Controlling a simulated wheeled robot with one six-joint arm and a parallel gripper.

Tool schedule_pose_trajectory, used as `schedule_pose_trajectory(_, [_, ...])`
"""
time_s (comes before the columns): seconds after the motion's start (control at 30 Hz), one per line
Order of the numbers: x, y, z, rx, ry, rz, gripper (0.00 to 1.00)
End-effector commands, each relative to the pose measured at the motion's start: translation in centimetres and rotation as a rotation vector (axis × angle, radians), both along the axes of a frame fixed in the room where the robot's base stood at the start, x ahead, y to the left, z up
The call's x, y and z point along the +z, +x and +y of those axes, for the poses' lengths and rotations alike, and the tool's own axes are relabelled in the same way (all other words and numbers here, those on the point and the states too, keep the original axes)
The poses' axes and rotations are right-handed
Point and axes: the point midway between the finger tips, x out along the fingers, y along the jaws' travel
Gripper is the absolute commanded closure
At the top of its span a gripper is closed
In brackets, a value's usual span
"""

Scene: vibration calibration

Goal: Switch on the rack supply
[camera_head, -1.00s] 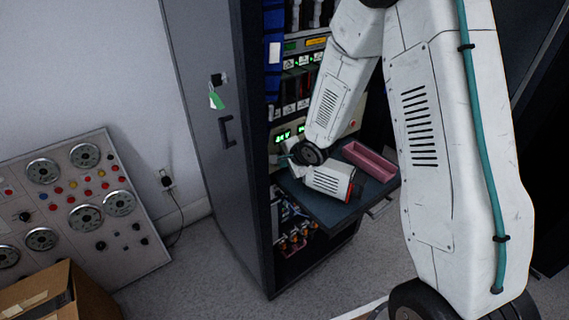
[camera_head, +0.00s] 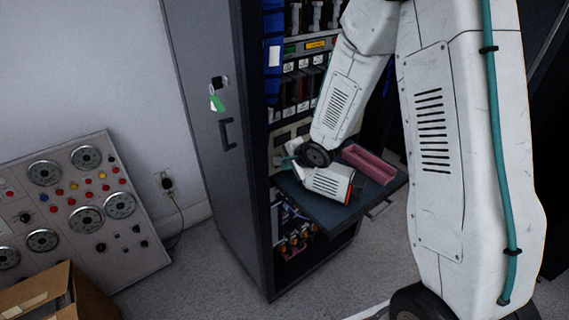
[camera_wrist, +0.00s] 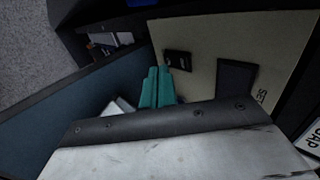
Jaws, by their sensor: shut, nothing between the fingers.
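The rack supply is a beige front panel (camera_wrist: 205,40) in the wrist view. It carries a small black switch (camera_wrist: 178,60) and a dark display window (camera_wrist: 236,78). My gripper (camera_wrist: 158,70) has teal fingers, shut together and empty, with their tips just left of the switch. I cannot tell whether they touch it. In the head view the supply (camera_head: 290,133) sits in the rack above the shelf, partly hidden by my arm, and no lit digits show on it.
A pull-out shelf (camera_head: 335,212) juts from the rack under my wrist, with a pink tray (camera_head: 368,163) on it. The rack's side panel (camera_head: 205,130) stands to the left. A gauge console (camera_head: 80,215) and a cardboard box (camera_head: 60,300) are at the lower left.

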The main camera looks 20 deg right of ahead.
Motion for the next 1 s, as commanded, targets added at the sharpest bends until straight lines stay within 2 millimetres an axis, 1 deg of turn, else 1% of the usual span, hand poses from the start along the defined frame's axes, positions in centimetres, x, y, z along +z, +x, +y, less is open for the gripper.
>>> schedule_pose_trajectory(0.07, [0.3, -1.3, -0.3, 0.002, 0.001, -0.001, 1.0])
schedule_pose_trajectory(0.13, [1.7, -2.1, -0.8, 0.0, 0.0, -0.005, 1.0])
schedule_pose_trajectory(0.3, [4.2, -4.5, -0.9, 0.009, -0.001, -0.004, 1.0])
schedule_pose_trajectory(0.5, [6.4, -6.5, -1.4, 0.011, 0.0, -0.002, 1.0])
schedule_pose_trajectory(0.7, [7.4, -7.4, -1.8, 0.011, 0.0, 0.0, 1.0])
schedule_pose_trajectory(1.0, [7.5, -7.6, -2.0, 0.008, 0.0, 0.001, 1.0])
